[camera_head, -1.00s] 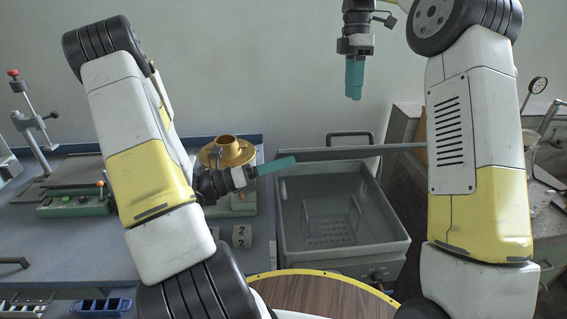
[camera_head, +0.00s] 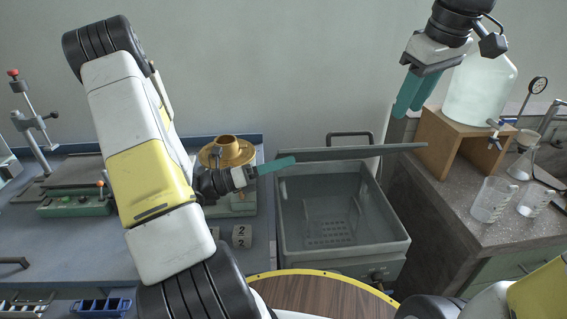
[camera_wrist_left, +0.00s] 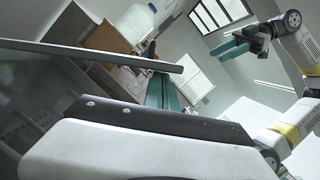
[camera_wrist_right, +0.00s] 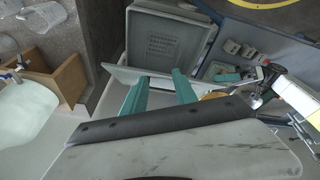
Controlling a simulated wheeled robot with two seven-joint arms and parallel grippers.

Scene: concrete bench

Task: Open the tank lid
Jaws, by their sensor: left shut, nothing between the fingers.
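The grey tank (camera_head: 395,243) stands at the centre with its top uncovered, showing the inside. Its lid (camera_head: 350,152) is raised at the back, seen nearly edge-on as a thin grey bar. It also shows in the left wrist view (camera_wrist_left: 90,55) and as a pale slab in the right wrist view (camera_wrist_right: 122,74). My left gripper (camera_head: 290,162) is shut and empty by the lid's left end; I cannot tell if it touches. My right gripper (camera_head: 408,108) is open and empty, above the lid's right end; its two teal fingers stand apart in the right wrist view (camera_wrist_right: 160,95).
A dark handle frame (camera_head: 350,134) shows behind the lid. On the right counter stand a wooden stand (camera_head: 438,142) with a large bottle (camera_head: 480,90) and glass beakers (camera_head: 493,200). The left bench (camera_head: 70,245) holds a brass part (camera_head: 227,152) and number blocks (camera_head: 241,236).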

